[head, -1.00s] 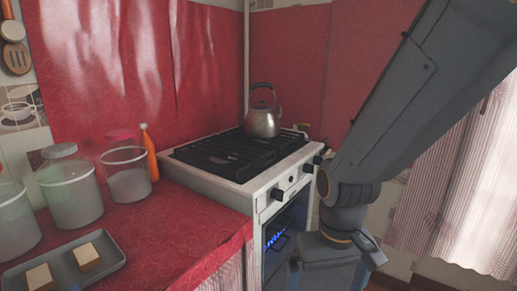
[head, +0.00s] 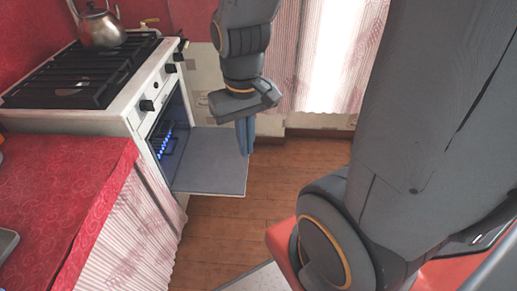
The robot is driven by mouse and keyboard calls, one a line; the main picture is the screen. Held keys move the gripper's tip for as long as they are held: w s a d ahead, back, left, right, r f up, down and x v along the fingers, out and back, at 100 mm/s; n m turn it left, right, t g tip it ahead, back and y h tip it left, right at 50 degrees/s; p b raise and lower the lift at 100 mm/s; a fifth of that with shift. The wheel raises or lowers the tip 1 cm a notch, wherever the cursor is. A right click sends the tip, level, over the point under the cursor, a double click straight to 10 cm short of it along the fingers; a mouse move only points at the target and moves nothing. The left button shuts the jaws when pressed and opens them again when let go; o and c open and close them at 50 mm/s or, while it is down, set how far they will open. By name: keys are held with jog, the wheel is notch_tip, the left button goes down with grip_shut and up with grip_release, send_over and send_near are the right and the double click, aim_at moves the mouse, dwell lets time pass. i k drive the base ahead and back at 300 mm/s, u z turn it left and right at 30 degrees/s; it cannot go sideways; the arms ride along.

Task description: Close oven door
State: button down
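The white oven (head: 133,115) stands at the left with its front facing right. Its door (head: 210,165) is open, folded down to about level, a flat grey panel over the floor. Blue flames (head: 163,142) show inside the oven cavity. My gripper (head: 245,138) points down with its bluish fingers over the door's far outer corner in the picture. I cannot tell whether the fingers touch the door or hang above or beyond it. The fingers overlap from this side, so their gap is hidden. I see nothing held.
A metal kettle (head: 101,27) stands on the black stove grates (head: 85,70). A counter with red oilcloth (head: 60,190) and a pleated skirt adjoins the oven's near side. Wooden floor (head: 220,235) is open around the door. A pale curtain (head: 330,60) hangs behind.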

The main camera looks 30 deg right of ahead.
aim_at(212, 163)
jog(key=z, duration=0.2)
jog(key=i, duration=0.4)
jog(key=z, duration=0.8)
